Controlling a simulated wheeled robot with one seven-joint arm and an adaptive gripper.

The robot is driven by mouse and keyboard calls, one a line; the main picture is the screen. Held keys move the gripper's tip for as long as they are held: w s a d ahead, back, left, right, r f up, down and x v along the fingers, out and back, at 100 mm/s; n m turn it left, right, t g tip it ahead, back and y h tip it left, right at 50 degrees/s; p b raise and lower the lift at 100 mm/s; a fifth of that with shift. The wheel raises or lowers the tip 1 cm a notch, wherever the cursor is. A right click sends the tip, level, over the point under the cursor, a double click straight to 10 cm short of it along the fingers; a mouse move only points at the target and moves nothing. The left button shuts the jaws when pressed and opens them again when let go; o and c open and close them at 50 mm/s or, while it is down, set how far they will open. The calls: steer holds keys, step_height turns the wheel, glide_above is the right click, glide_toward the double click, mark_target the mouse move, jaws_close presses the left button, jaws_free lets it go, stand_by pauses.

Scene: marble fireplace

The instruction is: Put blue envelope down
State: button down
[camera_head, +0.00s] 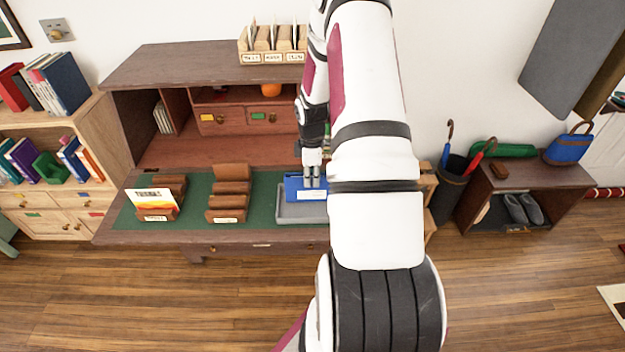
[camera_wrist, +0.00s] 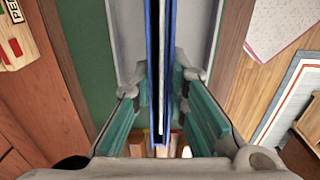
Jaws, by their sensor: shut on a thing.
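The blue envelope (camera_head: 305,188) has a white label and stands on edge over a grey tray (camera_head: 300,214) on the desk. In the wrist view the envelope (camera_wrist: 158,60) is seen edge-on as a thin blue and white strip between the fingers. My gripper (camera_head: 313,180) is shut on its upper edge; its teal finger pads (camera_wrist: 165,105) lie on both sides in the wrist view. I cannot tell whether the envelope's lower edge touches the tray. My arm hides the right part of the tray and desk.
Two wooden letter holders stand left of the tray: one with a colourful card (camera_head: 152,199), one empty-looking (camera_head: 229,198). The green desk mat (camera_head: 262,190) shows between holder and tray. Desk drawers and a shelf top (camera_head: 200,62) rise behind.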

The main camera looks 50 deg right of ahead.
steer(key=shift+f, duration=0.75)
steer(key=c, duration=1.6)
jaws_free()
steer(key=shift+f, duration=0.15)
